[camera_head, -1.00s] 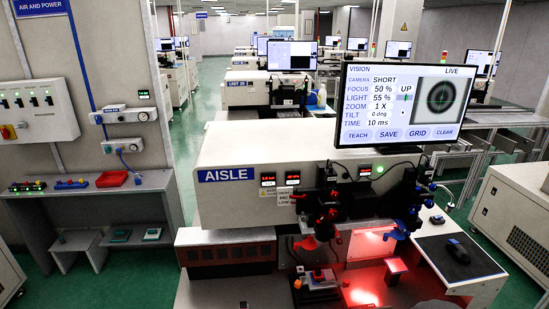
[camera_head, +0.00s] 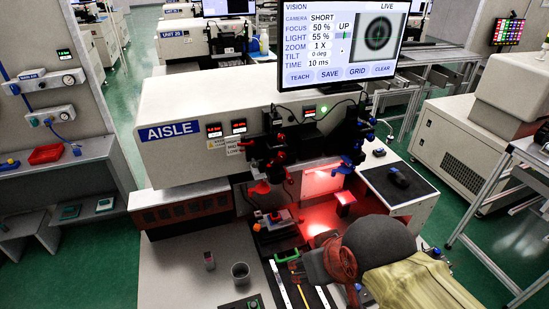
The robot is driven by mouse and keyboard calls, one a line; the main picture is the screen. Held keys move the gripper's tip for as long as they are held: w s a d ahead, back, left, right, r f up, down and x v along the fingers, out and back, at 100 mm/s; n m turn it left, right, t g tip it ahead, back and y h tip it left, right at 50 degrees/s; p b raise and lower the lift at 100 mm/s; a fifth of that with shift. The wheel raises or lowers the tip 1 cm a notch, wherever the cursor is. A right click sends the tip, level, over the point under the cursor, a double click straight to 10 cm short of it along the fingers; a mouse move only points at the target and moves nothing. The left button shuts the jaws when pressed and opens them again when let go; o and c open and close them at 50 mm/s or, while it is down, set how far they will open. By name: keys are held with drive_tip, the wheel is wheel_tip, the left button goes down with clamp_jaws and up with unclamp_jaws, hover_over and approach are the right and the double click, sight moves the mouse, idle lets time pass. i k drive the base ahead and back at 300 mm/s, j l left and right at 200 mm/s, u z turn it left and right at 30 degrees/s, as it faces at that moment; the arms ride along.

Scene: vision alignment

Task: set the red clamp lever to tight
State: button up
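A red lever-shaped part (camera_head: 261,187), which looks like the clamp lever, sits low on the left black camera mount (camera_head: 272,160) at the front of the AISLE machine. It is small in the picture, and I cannot tell its setting. My gripper (camera_head: 312,267) shows at the bottom, at the end of my arm, in front of the machine. It is right of and nearer than the red lever, and apart from it. Its fingers are dark and small here, so I cannot tell whether they are open or shut.
A blue lever (camera_head: 346,164) sits on the right mount. A red-lit work area (camera_head: 318,222) lies between the mounts. A grey cup (camera_head: 240,272) and several tools lie on the front bench. A monitor (camera_head: 342,45) stands above, and a mouse (camera_head: 398,177) rests on a black pad at right.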

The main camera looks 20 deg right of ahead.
sight(252, 143)
drive_tip(key=j+z, duration=0.15)
drive_tip(key=j, duration=0.25)
drive_tip(key=k+j+z, duration=0.15)
drive_tip(key=j, duration=0.25)
drive_tip(key=k+j+z, duration=0.15)
drive_tip(key=j, duration=0.2)
drive_tip(key=j+z, duration=0.15)
drive_tip(key=j, duration=0.25)
drive_tip(key=k, duration=0.05)
